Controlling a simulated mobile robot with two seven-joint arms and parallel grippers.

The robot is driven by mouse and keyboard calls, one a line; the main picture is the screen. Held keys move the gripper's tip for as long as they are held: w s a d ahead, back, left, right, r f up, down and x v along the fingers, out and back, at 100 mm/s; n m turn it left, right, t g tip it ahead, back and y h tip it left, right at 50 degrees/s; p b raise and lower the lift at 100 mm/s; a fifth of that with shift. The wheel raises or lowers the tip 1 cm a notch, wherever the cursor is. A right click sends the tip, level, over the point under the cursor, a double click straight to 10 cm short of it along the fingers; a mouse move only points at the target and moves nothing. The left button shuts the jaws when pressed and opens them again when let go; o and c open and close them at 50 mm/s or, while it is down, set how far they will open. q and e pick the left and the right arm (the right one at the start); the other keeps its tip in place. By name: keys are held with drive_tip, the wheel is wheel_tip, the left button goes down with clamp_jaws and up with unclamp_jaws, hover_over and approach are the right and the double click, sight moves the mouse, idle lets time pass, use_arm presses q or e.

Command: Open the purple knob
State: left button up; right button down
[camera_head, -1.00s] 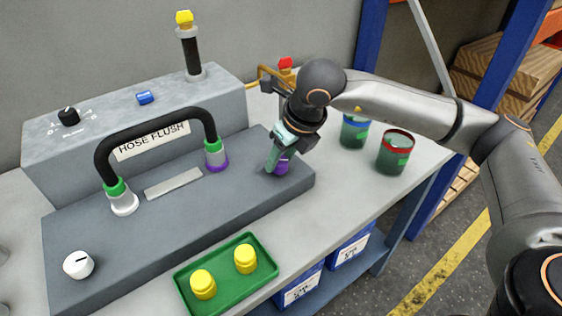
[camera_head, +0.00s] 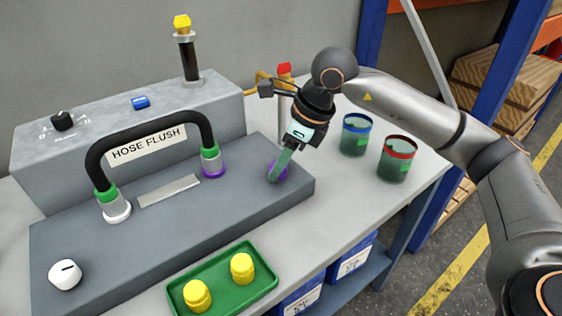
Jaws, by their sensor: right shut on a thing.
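The purple knob (camera_head: 284,172) sits on the right end of the grey hose flush panel (camera_head: 240,190). My right gripper (camera_head: 277,170) comes down over it from the upper right, its fingers shut on the knob. The fingers hide much of the knob, so its exact turn cannot be told. My left gripper is not in view.
A black hose (camera_head: 150,125) arches between two ports on the panel. A white knob (camera_head: 65,274) is at the panel's left. A green tray (camera_head: 225,290) with two yellow caps lies in front. A blue-rimmed cup (camera_head: 355,135) and a red-rimmed cup (camera_head: 397,160) stand right.

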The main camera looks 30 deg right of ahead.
idle(0.3)
drive_tip(key=shift+c, duration=1.8)
unclamp_jaws()
drive_tip(key=p+v, duration=0.1)
drive_tip(key=v, duration=1.1)
drive_tip(key=shift+r, duration=0.25)
drive_tip(key=shift+s+d, duration=0.1)
drive_tip(key=shift+s, duration=0.05)
